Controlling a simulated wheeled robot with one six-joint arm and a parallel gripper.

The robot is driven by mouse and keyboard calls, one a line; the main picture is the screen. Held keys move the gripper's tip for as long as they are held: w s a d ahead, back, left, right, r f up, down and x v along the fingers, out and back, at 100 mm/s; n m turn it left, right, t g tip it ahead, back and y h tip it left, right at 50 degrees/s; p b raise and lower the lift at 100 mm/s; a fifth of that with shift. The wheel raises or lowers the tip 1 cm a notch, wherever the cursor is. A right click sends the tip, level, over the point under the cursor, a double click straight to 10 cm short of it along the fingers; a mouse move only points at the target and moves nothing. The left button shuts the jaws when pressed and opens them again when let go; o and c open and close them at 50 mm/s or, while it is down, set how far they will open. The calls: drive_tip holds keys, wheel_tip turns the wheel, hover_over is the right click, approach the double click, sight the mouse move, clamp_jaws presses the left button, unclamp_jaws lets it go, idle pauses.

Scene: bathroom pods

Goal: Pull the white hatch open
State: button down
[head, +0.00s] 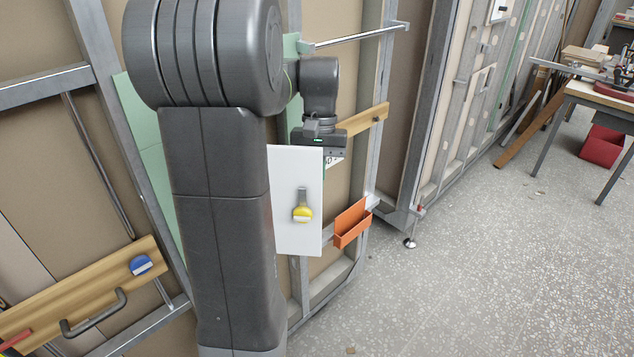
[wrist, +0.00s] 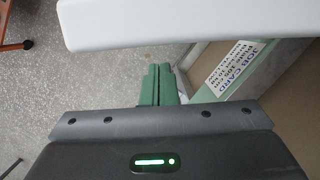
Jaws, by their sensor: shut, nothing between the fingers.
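The white hatch (head: 296,170) is a flat panel with a yellow-and-grey latch (head: 303,213) on its face. It stands out from the wall, apart from the opening behind it. In the wrist view the hatch (wrist: 185,22) crosses the top as a pale slab. My gripper (wrist: 159,72) has its green fingers together and empty, below the hatch edge in that picture and beside the opening. In the head view my gripper (head: 320,142) is at the hatch's upper right; its fingertips are hidden there.
An orange bin (head: 352,222) hangs on the wall right of the hatch. A wooden rail (head: 365,119) and a metal bar (head: 355,38) are above it. A wooden board (head: 85,295) with a dark handle is at left.

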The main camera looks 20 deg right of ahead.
sight(317, 187)
drive_tip(key=shift+s+a, duration=0.3)
drive_tip(key=shift+s, duration=0.25)
drive_tip(key=shift+s+a, duration=0.3)
drive_tip(key=shift+s, duration=0.2)
drive_tip(key=shift+s+a, duration=0.15)
drive_tip(key=shift+s, duration=0.3)
drive_tip(key=s+a+m+t+y+p, duration=0.1)
drive_tip(key=s+a+m+p, duration=0.2)
drive_tip(key=s+a+m, duration=0.4)
drive_tip(key=shift+s+a+p, duration=0.4)
drive_tip(key=shift+s+a, duration=2.95)
drive_tip(key=shift+s, duration=0.35)
drive_tip(key=shift+d+r, duration=0.1)
drive_tip(key=shift+d, duration=0.05)
